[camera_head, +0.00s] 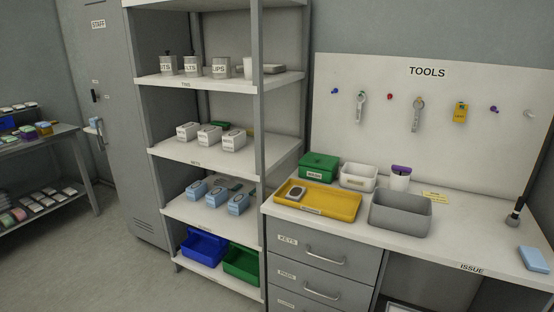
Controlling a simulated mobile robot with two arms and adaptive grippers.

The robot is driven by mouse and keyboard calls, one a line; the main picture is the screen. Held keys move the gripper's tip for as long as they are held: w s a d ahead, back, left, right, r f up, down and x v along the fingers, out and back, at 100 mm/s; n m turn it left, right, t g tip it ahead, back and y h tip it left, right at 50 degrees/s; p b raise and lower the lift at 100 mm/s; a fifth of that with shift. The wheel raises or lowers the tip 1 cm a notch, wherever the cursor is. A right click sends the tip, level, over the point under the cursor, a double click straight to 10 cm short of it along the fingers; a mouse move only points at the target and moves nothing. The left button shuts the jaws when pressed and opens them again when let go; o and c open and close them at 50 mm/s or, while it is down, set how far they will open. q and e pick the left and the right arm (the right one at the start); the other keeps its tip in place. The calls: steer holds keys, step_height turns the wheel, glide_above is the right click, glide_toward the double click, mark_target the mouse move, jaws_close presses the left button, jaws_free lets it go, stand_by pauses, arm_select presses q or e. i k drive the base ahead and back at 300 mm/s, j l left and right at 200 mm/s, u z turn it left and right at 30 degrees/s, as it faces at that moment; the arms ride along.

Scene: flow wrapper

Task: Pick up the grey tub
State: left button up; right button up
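The grey tub (400,212) is an open rectangular container standing upright on the white counter (465,250), near its front edge and right of the yellow tray. Its inside looks empty, though the bottom is only partly visible. Neither of my grippers shows in the head view.
Close to the tub are a yellow tray (345,207) with a small grey device (297,193), a white bin (358,178), a green box (319,167) and a purple-topped white container (400,178). Counter right of the tub is mostly clear. Shelving (262,150) stands left.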

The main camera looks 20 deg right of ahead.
mark_target(403, 212)
steer(key=i+z, duration=0.2)
steer(key=z, duration=0.3)
steer(key=i+j+z, duration=0.15)
steer(key=z, duration=0.35)
steer(key=i+j+z, duration=0.2)
steer(key=z, duration=0.25)
steer(key=i+j+z, duration=0.15)
steer(key=z, duration=0.35)
steer(key=j+z, duration=0.5)
steer(key=i+l, duration=0.05)
steer(key=l, duration=0.05)
